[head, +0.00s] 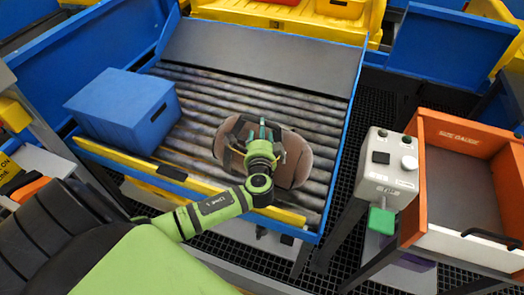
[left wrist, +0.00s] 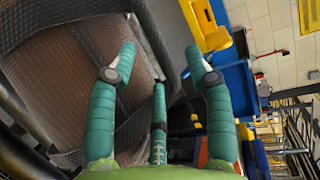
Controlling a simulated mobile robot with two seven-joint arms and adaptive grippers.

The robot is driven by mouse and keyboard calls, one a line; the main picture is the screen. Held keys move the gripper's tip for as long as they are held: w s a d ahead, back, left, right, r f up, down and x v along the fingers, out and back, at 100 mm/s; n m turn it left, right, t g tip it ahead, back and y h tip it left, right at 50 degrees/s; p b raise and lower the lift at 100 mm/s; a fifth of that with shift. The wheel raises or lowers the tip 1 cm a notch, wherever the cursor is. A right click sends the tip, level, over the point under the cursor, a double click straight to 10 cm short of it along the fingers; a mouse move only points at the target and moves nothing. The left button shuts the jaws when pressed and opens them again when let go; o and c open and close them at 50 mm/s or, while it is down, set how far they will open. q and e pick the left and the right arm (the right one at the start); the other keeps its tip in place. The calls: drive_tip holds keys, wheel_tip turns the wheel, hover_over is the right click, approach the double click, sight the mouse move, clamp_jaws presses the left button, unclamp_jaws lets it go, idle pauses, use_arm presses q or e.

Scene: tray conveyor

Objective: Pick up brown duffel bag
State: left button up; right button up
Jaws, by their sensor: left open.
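The brown duffel bag (head: 298,160) lies on the metal rollers of the conveyor, right of the blue box. It has a rounded shape with a dark trim. My left gripper (head: 263,132) is over the bag and hides its middle. In the left wrist view the bag (left wrist: 60,85) fills the left side, with brown textured cloth and grey straps. My left gripper (left wrist: 160,66) shows its teal fingers spread apart there, close to the bag's surface. I cannot tell whether they touch it. My right gripper is not in view.
A blue box (head: 115,112) stands on the rollers to the left. A yellow rail (head: 150,170) runs along the conveyor's near edge. A grey control box (head: 388,165) and an orange size gauge bin (head: 421,195) stand at the right. Bare rollers (head: 325,120) lie behind the bag.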

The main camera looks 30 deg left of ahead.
use_arm(q)
drive_tip(key=shift+f+p+x, duration=0.15)
drive_tip(key=shift+p+x, duration=0.15)
drive_tip(key=shift+x, duration=1.2)
drive_tip(key=shift+f+p+x, duration=0.2)
drive_tip(key=shift+p+x, duration=0.1)
drive_tip(key=shift+x, duration=1.25)
drive_tip(key=shift+d, duration=0.1)
drive_tip(key=shift+s, duration=0.1)
drive_tip(key=shift+c, duration=0.4)
clamp_jaws()
drive_tip(key=shift+r, duration=0.25)
